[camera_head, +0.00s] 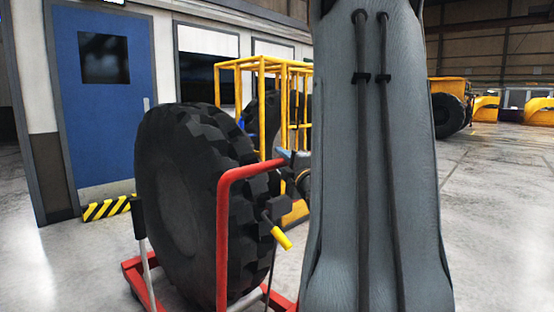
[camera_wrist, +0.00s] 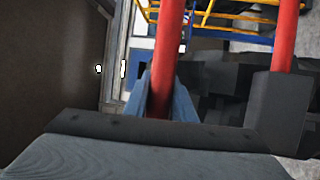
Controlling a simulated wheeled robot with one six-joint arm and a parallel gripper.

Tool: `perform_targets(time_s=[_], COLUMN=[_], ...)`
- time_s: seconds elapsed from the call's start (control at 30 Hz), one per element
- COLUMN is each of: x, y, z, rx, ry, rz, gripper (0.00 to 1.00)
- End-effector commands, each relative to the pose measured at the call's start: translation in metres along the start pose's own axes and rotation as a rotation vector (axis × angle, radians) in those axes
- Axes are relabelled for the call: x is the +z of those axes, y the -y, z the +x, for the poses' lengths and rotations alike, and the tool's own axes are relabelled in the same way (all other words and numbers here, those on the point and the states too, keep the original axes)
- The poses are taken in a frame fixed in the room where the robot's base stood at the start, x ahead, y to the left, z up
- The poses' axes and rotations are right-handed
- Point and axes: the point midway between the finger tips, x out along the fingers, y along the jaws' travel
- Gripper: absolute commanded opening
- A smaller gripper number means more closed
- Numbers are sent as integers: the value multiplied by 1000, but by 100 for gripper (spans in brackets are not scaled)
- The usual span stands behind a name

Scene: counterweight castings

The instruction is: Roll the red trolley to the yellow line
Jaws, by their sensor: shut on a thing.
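The red trolley (camera_head: 223,240) stands left of centre in the head view, with a large black tyre (camera_head: 180,190) upright on it. A lever with a yellow grip (camera_head: 282,238) sticks out beside its handle. My gripper (camera_head: 287,159) is at the top bar of the red handle, partly hidden by my arm. In the wrist view, the blue-grey fingers of my gripper (camera_wrist: 160,98) are closed around a red bar of the trolley (camera_wrist: 168,50). The tyre (camera_wrist: 217,85) shows dark beyond it. I cannot make out a yellow line on the floor.
A blue door (camera_head: 105,100) and a yellow-black striped block (camera_head: 107,208) are at the left. A yellow cage frame (camera_head: 262,75) stands behind the tyre. Yellow vehicles (camera_head: 452,95) are far back right. The grey floor at the right (camera_head: 495,200) is clear.

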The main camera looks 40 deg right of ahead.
Motion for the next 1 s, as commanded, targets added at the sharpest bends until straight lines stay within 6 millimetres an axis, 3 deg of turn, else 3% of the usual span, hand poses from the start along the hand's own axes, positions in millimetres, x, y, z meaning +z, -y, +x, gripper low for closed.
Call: perform_targets(time_s=[0.1, 0.37, 0.4, 0.5, 0.83, 1.0], x=[9, 7, 7, 5, 4, 6], y=[-2, -4, -4, -4, -2, -3], z=[-12, -11, -10, -10, -14, -35], rx=[1, 4, 5, 4, 1, 1], ry=[13, 10, 8, 5, 4, 9], rz=[2, 2, 2, 2, 2, 2], gripper=[0, 0, 28, 42, 42, 42])
